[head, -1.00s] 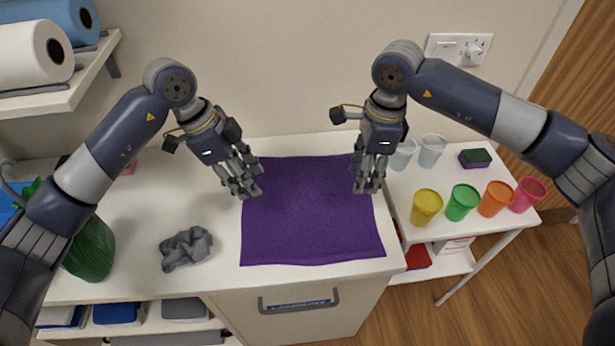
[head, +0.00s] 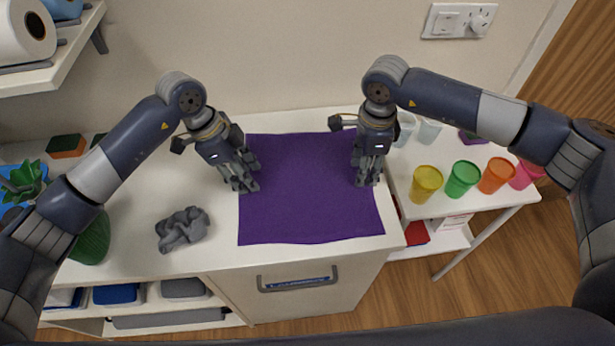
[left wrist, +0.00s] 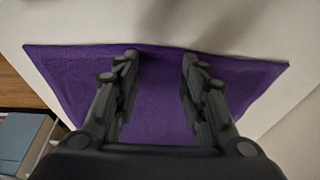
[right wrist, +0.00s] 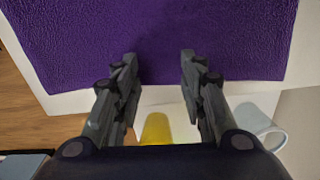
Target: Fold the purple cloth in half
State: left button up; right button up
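The purple cloth (head: 310,190) lies flat and spread out on the white countertop. Its near edge is close to the counter's front. My left gripper (head: 247,188) is over the cloth's left edge. In the left wrist view its fingers (left wrist: 160,75) are apart with the cloth (left wrist: 160,120) below and between them. My right gripper (head: 367,183) is over the cloth's right edge. In the right wrist view its fingers (right wrist: 158,75) are apart, with the cloth (right wrist: 160,30) beyond them. I cannot tell whether either gripper touches the cloth.
A crumpled grey cloth (head: 183,229) lies left of the purple cloth. Yellow (head: 426,184), green (head: 463,178), orange (head: 496,175) and pink cups stand on a lower side table at the right. Paper rolls (head: 22,30) sit on a shelf.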

pick_arm(q)
jog(key=shift+s, duration=0.1)
pick_arm(e)
jog(key=shift+s, duration=0.1)
pick_arm(q)
jog(key=shift+f, duration=0.1)
pick_arm(e)
jog(key=shift+f, duration=0.15)
pick_arm(q)
jog(key=shift+c, duration=0.5)
pick_arm(e)
jog(key=shift+c, duration=0.5)
pick_arm(q)
jog(key=shift+f, duration=0.1)
grip_shut()
pick_arm(e)
jog(key=shift+f, duration=0.2)
grip_shut()
jog(key=shift+r, duration=0.15)
